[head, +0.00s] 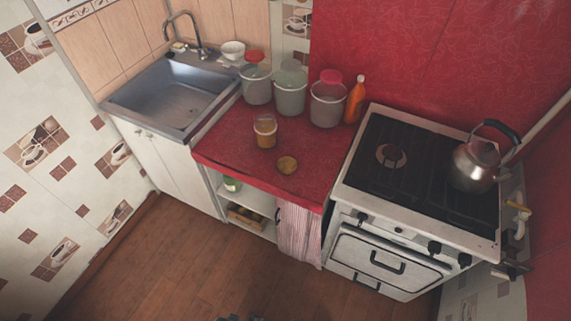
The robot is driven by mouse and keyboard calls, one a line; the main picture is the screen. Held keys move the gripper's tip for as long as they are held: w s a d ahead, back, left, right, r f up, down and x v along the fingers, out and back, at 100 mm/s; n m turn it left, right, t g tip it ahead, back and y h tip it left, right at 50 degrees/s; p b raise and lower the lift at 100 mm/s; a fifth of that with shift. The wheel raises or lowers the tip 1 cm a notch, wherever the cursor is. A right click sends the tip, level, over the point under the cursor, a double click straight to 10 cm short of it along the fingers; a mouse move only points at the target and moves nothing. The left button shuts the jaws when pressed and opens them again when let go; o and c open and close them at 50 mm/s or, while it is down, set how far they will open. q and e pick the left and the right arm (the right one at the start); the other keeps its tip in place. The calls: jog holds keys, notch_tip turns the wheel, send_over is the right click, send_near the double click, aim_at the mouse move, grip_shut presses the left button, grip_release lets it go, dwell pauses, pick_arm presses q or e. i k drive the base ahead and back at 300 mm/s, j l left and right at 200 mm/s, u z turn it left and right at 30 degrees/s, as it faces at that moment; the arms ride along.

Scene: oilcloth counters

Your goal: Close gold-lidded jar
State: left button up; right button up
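A small jar with amber-brown contents (265,133) stands upright on the red counter, in front of the row of buckets. A round gold lid (287,165) lies on the counter to the front right of the jar, apart from it and near the counter's front edge. The jar's rim is too small to make out clearly. I cannot make out either gripper in the head view. A small dark shape shows at the bottom edge, too cut off to identify.
Several lidded buckets (290,92) and an orange bottle (355,99) stand behind the jar. A metal sink (180,100) is at left. A stove (395,255) with a kettle (475,167) is at right. A striped towel (298,235) hangs in front. The red counter (230,155) is clear around the lid.

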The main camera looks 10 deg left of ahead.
aim_at(265, 127)
jog(key=i+j, duration=0.15)
jog(key=j, duration=0.2)
jog(key=i+j, duration=0.15)
jog(key=j, duration=0.2)
jog(key=i+j+z, duration=0.1)
jog(key=j, duration=0.25)
jog(key=i+j, duration=0.2)
jog(key=j, duration=0.15)
jog(key=z, duration=1.6)
